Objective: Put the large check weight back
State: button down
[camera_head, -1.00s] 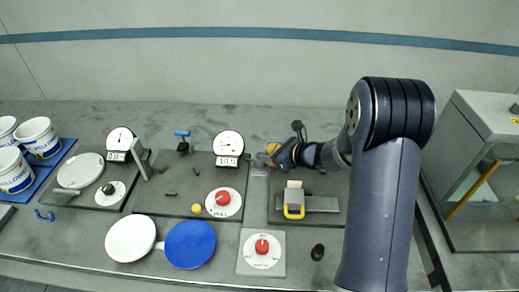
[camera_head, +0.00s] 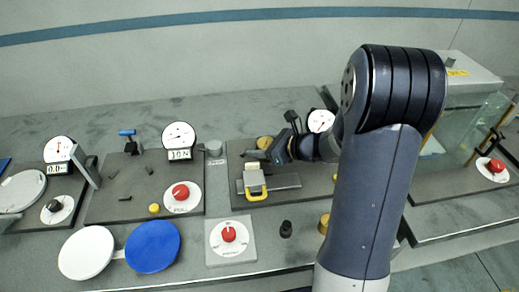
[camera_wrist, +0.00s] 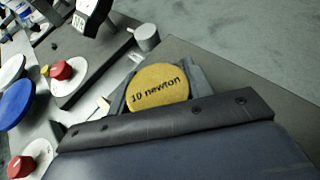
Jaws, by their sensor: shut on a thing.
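A round brass-yellow weight (camera_head: 264,142) is in the jaws of my gripper (camera_head: 257,153), over the back of the dark plate. In the wrist view its top (camera_wrist: 158,92) faces the camera and reads "10 newton". My gripper is shut on it. Its underside is hidden, so I cannot tell whether it touches the plate. A second brass-coloured piece (camera_head: 324,223) stands at the bench front, partly hidden by my arm. I cannot read any marking on it.
A dial gauge (camera_head: 179,138) with a 10N plate stands left of my gripper, with a grey cylinder (camera_head: 213,147) beside it. A yellow-handled clamp (camera_head: 255,184) sits in front of my gripper. A glass-sided case (camera_head: 460,125) stands right.

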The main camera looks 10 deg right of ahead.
aim_at(269, 139)
jog(key=shift+w+d+r+m+t+h, duration=0.25)
jog(key=shift+w+r+m+t+h, duration=0.35)
jog(key=shift+m, duration=0.3)
jog(key=shift+w+d+m+t+h, duration=0.25)
jog(key=shift+d+m+t+h, duration=0.3)
jog(key=shift+m+h, duration=0.25)
jog(key=shift+d+f+m+t+h, duration=0.1)
jog(key=shift+d+m+t+h, duration=0.45)
jog(key=shift+m+h, duration=0.25)
jog(key=shift+s+d+f+m+h, duration=0.15)
jog(key=shift+s+d+m+h, duration=0.1)
jog(key=shift+d+m+h, duration=0.3)
